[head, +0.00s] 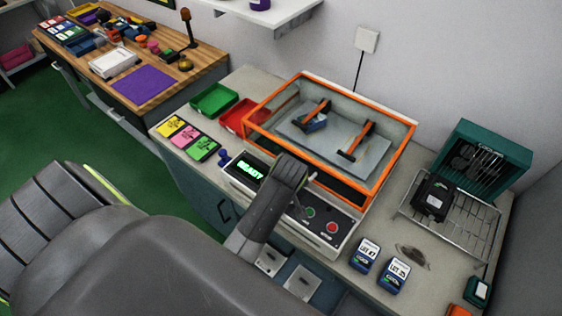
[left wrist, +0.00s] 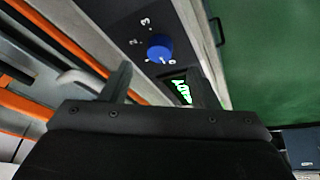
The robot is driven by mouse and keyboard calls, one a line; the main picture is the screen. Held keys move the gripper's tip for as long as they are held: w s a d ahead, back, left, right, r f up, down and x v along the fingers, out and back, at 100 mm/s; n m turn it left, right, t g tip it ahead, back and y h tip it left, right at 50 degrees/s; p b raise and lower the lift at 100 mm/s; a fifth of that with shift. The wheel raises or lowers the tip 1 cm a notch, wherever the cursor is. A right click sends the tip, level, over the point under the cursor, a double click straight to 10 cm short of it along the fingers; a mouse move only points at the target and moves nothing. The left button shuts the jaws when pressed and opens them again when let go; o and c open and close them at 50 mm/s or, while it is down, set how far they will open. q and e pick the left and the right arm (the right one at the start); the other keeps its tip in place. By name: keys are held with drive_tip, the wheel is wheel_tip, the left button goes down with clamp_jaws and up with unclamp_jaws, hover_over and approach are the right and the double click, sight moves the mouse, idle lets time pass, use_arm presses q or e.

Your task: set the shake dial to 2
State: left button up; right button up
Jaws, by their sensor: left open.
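The shake dial (left wrist: 159,47) is a round blue knob on a dark panel in the left wrist view. White numbers surround it, with 2 and 3 on its left and upper left. A small pale mark shows at its lower edge; I cannot tell for certain which number it points at. My left gripper (left wrist: 165,77) is open, its two fingers apart below the dial in that view and not touching it. In the head view my arm hides the dial. The green READY display (head: 250,170) is lit; it also shows between the fingers (left wrist: 180,90). My right gripper is not in view.
The orange-framed shaker box (head: 409,150) stands behind the panel. A green button (head: 310,212) and red button (head: 331,227) sit on the panel's right. Two blue LOT packs, a wire rack (head: 480,215) and a teal cabinet (head: 500,133) stand on the right.

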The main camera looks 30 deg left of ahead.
use_arm(q)
drive_tip(key=x, duration=0.5)
drive_tip(key=shift+w+f+p, duration=0.1)
drive_tip(key=shift+f+p, duration=0.1)
drive_tip(key=shift+p, duration=0.15)
drive_tip(key=shift+w+a+f, duration=0.1)
drive_tip(key=shift+a+f, duration=0.05)
drive_tip(key=shift+f, duration=0.25)
drive_tip(key=shift+c, duration=0.3)
drive_tip(key=c, duration=0.9)
